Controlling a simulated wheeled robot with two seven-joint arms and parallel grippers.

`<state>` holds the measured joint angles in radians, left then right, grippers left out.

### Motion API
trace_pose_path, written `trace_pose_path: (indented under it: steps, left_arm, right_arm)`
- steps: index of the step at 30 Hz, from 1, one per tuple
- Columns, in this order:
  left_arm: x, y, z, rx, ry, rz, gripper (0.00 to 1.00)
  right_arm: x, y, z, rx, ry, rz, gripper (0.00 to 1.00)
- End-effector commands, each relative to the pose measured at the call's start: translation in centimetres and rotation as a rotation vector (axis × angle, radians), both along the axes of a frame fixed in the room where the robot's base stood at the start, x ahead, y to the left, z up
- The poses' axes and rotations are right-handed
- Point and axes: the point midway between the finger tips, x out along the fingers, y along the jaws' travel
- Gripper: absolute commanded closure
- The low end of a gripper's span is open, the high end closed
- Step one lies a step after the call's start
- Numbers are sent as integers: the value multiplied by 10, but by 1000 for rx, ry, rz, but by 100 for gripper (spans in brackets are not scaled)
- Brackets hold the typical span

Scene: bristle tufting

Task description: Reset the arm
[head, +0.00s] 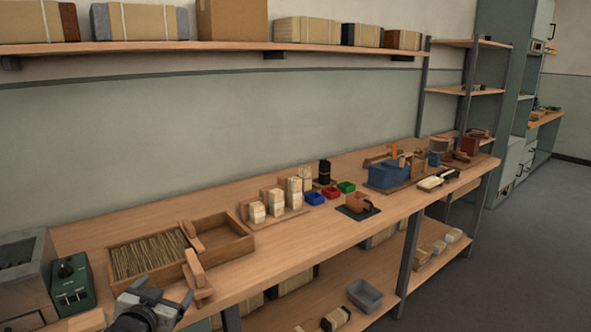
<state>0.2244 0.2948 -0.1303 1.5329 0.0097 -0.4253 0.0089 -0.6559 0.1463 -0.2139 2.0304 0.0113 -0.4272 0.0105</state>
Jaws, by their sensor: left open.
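My left gripper (158,297) shows at the bottom left, in front of the workbench (345,222) and near its front edge. It is open, and nothing shows between its fingers. Part of its arm is cut off by the bottom of the picture. My right gripper is not in view.
A wooden tray (235,251) of bristle-like strands lies just beyond the gripper, with a wooden block piece (196,274) close by. A green box with a knob (73,284) stands left. Pale bundles, small coloured bins and a blue box (388,174) stand farther right. A grey bin (365,296) sits below.

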Motion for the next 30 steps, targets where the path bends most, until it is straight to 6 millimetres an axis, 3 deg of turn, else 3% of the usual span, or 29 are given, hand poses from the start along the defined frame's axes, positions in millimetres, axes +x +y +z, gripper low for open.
trace_pose_path:
  steps: [1,3,7,12,15,20,30]
  left_arm:
    - [-24,-15,-26,-16,42,-21,15]
    - [-58,-35,-56,-40,94,-50,15]
    - [-135,-73,-103,-104,202,-96,15]
    - [-234,-111,-135,-195,329,-128,15]
    - [-274,-125,-140,-236,378,-132,15]
    - [-302,-134,-140,-267,414,-132,15]
    - [-305,-135,-140,-270,418,-132,15]
  right_arm:
    - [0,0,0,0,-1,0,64]
    - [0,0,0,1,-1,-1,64]
    - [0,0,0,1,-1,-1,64]
    - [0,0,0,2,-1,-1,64]
    - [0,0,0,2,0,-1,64]
    - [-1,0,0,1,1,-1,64]
    - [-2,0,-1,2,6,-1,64]
